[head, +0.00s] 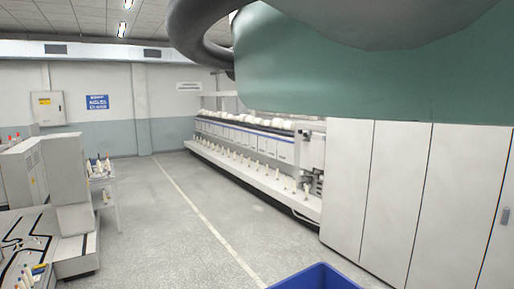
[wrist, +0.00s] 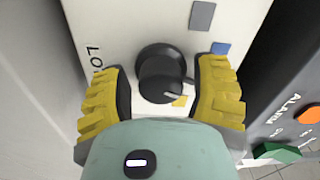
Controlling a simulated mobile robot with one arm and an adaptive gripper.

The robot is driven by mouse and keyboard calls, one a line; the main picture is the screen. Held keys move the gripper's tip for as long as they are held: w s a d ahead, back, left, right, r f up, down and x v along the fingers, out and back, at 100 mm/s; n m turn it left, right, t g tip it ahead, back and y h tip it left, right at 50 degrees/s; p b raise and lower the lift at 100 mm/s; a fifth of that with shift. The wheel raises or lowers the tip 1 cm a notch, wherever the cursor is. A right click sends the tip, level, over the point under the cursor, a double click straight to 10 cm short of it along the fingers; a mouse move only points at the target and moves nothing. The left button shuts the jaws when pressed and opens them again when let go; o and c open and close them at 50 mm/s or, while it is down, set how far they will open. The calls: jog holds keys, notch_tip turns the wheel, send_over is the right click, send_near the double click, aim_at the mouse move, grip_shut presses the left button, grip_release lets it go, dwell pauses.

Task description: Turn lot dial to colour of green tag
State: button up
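In the wrist view the black lot dial (wrist: 160,72) stands out from a pale panel (wrist: 120,20) marked "LO", the rest of the word being hidden. A short white line on its face points to the lower right, near a yellow square (wrist: 180,100). A blue square (wrist: 220,48) and a grey square (wrist: 202,15) lie to its upper right. My gripper (wrist: 161,90) is open, with one yellow-ridged finger on each side of the dial. The right finger is close to it; contact cannot be told. I cannot identify a green tag in either view.
Right of the dial panel is a dark panel (wrist: 270,95) lettered "ALARM", with an orange button (wrist: 308,114) and a green part (wrist: 278,152). The head view shows a long spinning machine (head: 255,150), white cabinets (head: 400,190), a blue bin (head: 315,278) and open floor (head: 185,240).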

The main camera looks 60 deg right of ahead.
jog(key=shift+o, duration=0.6)
jog(key=shift+d, duration=0.1)
jog(key=v, duration=1.1)
jog(key=shift+s+d, duration=0.2)
jog(key=shift+d, duration=0.15)
